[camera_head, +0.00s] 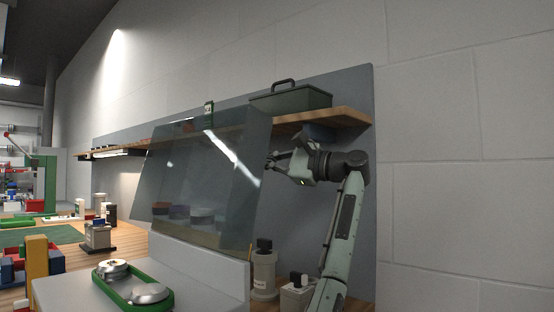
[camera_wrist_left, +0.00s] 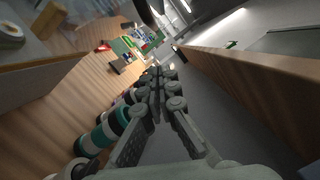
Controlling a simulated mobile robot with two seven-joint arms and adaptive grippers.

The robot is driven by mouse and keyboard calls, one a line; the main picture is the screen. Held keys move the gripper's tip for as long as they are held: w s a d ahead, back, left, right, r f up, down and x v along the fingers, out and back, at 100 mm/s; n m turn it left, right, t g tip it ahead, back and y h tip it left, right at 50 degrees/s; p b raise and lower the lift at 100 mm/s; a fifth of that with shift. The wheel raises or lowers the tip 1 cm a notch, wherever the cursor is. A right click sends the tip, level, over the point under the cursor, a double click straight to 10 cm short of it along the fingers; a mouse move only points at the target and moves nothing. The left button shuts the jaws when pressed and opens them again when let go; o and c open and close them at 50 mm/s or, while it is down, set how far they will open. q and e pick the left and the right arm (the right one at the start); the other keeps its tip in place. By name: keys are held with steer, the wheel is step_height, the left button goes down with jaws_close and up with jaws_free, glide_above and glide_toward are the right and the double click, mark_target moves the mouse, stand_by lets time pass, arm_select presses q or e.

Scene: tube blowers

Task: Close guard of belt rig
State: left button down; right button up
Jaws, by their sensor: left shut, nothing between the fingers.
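The belt rig (camera_head: 190,272) stands at the lower middle of the head view, a grey housing with a green belt (camera_head: 132,296) around two metal pulleys. Its clear guard (camera_head: 190,175) is raised and tilted above the rig, so the pulleys are uncovered. My left gripper (camera_head: 270,160) is just right of the guard's upper right edge, below the wooden shelf. Whether it touches the guard cannot be told. In the left wrist view the fingers (camera_wrist_left: 157,82) are together and empty. My right gripper is not in view.
The wooden shelf (camera_head: 345,116) with a dark green toolbox (camera_head: 290,98) runs close above my left gripper. Small devices (camera_head: 264,272) stand right of the rig. Coloured blocks (camera_head: 37,258) lie at left. Several round containers (camera_wrist_left: 105,130) show beside the fingers in the wrist view.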

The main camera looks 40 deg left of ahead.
arm_select(q)
steer(key=s, duration=0.1)
steer(key=s+r, duration=0.1)
steer(key=s+a+r, duration=0.1)
steer(key=shift+s+a, duration=0.1)
steer(key=shift+s, duration=0.25)
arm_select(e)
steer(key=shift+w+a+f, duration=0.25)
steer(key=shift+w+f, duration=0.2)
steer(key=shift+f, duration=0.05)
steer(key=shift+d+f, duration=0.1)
